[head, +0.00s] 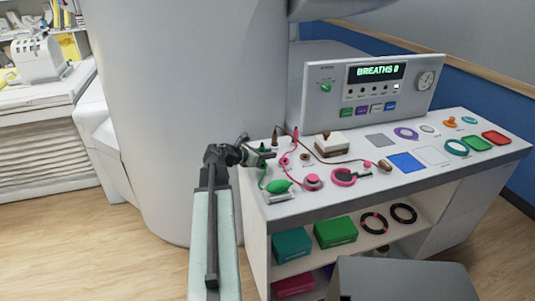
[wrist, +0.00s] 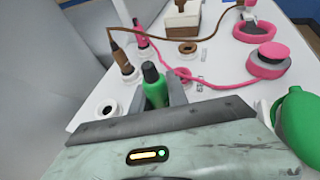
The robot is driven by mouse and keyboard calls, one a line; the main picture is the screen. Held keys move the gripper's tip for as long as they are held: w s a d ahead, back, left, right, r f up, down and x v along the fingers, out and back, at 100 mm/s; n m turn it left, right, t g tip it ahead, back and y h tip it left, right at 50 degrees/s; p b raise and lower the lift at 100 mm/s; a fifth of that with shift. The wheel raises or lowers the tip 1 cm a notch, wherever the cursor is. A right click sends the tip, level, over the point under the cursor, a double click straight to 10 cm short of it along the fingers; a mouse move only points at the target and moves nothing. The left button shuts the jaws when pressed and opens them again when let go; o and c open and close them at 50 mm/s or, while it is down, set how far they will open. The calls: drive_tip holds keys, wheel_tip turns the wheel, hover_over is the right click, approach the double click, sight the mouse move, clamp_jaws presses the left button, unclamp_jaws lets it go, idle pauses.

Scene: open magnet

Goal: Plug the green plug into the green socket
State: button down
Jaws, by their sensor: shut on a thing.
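My gripper (wrist: 160,92) is shut on the green plug (wrist: 153,82), which stands roughly upright between the fingers with its dark tip up. In the head view my gripper (head: 264,154) is over the left end of the white table. A green cord hangs below it towards the green bulb (head: 278,186), which also shows in the wrist view (wrist: 300,122). A white ring with a dark hole (wrist: 106,111) lies just left of the plug, apart from it. No green marking shows on it, so I cannot tell whether it is the green socket. The plug's lower end is hidden.
A brown plug (wrist: 121,60) and a pink plug (wrist: 141,34) stand in white rings close by. A brown cord and a pink cord (wrist: 215,84) cross the table (head: 350,205). A control panel (head: 372,93) stands along the back. Mats and rings lie to the right.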

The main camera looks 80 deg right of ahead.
drive_tip(key=shift+f+b, duration=1.3)
drive_tip(key=shift+f, duration=0.1)
drive_tip(key=c, duration=1.2)
unclamp_jaws()
drive_tip(key=shift+r, duration=0.1)
drive_tip(key=p+v, duration=0.3)
drive_tip(key=v, duration=0.3)
drive_tip(key=shift+w+a+r, duration=0.2)
drive_tip(key=shift+a, duration=0.05)
drive_tip(key=shift+w+a+r, duration=0.1)
drive_tip(key=shift+w+a, duration=0.25)
